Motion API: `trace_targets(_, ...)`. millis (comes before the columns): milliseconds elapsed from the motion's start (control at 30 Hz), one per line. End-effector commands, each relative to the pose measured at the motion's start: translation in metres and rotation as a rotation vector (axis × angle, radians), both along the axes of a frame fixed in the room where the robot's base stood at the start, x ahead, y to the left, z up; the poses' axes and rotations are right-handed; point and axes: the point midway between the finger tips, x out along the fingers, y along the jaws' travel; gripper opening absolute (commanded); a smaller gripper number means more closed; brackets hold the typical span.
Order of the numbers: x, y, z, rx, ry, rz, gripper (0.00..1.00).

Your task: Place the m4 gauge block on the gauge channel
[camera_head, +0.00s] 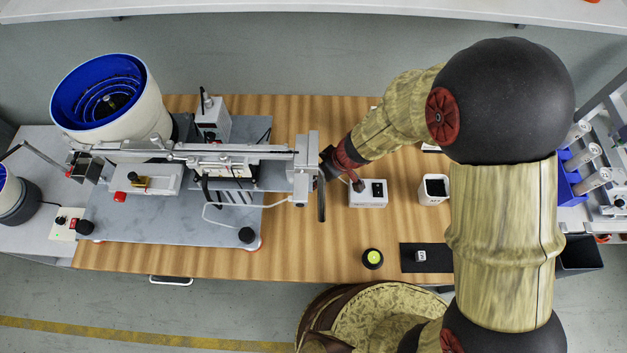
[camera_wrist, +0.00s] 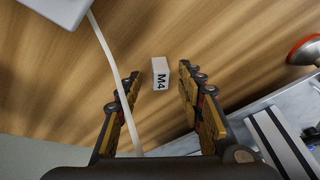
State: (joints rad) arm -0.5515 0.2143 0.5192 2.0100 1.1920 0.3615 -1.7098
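The m4 gauge block (camera_wrist: 160,74) is a small white block marked "M4". In the wrist view it shows against the wooden table, between the two fingers of my gripper (camera_wrist: 159,71). The fingers are open, with a visible gap on each side of the block. How far above or below the fingertips the block is, I cannot tell. In the head view my wrist is at the right end of the gantry (camera_head: 306,165), and the m4 block cannot be made out there. I cannot identify the gauge channel with certainty.
A white cable (camera_wrist: 112,65) runs left of the block in the wrist view. A white switch box (camera_head: 368,195) and a white-rimmed cup (camera_head: 433,190) stand right of the gantry. A small block (camera_head: 421,256) sits on a black mat (camera_head: 410,265).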

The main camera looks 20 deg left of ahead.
Motion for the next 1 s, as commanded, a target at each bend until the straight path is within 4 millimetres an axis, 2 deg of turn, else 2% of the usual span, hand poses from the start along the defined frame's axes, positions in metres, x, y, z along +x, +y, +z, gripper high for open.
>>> trace_targets(300, 0.0005, 0.0016, -0.0029, 0.001, -0.001, -0.001, 0.37)
trace_targets(900, 0.0003, 0.0013, -0.0030, 0.000, 0.000, -0.001, 0.03)
trace_targets(1000, 0.0002, 0.0014, -0.0030, 0.000, 0.000, -0.001, 0.00)
